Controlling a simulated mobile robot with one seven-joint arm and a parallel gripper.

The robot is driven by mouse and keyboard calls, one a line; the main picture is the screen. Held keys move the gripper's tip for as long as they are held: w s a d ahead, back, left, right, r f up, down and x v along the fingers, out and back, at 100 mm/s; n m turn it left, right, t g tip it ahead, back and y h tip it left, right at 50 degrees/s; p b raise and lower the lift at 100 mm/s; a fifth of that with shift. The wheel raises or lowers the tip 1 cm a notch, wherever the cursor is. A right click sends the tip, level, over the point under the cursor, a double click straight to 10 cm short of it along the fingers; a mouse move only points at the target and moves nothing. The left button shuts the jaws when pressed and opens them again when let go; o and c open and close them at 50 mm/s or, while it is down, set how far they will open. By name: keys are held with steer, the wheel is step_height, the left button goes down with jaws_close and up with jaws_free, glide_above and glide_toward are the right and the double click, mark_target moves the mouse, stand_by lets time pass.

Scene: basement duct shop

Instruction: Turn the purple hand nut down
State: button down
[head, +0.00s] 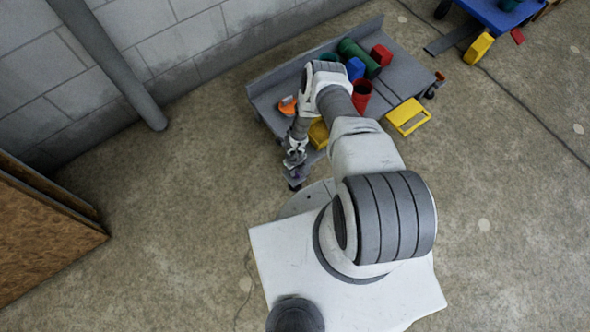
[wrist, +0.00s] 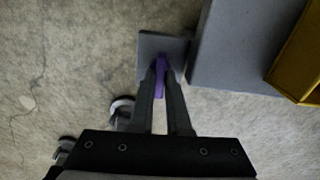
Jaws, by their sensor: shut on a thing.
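The purple hand nut (wrist: 160,77) shows in the wrist view as a narrow purple piece between the fingertips. My gripper (wrist: 161,70) is shut on it, with a finger on either side. The nut sits over a small grey plate (wrist: 149,45) beside the cart's edge.
The grey cart (head: 266,88) carries an orange object (head: 288,106), a green cylinder (head: 360,57), a red cup (head: 361,95), a blue block (head: 355,68) and yellow bins (head: 408,116). A block wall stands behind. A brown wooden panel (head: 45,235) is at left. The floor between is clear.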

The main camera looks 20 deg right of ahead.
steer(key=shift+m, duration=0.4)
steer(key=c, duration=0.9)
jaws_free()
step_height(320, 180, up, 17)
steer(key=p, duration=0.9)
steer(key=shift+r+p, duration=0.2)
steer(key=shift+p, duration=0.2)
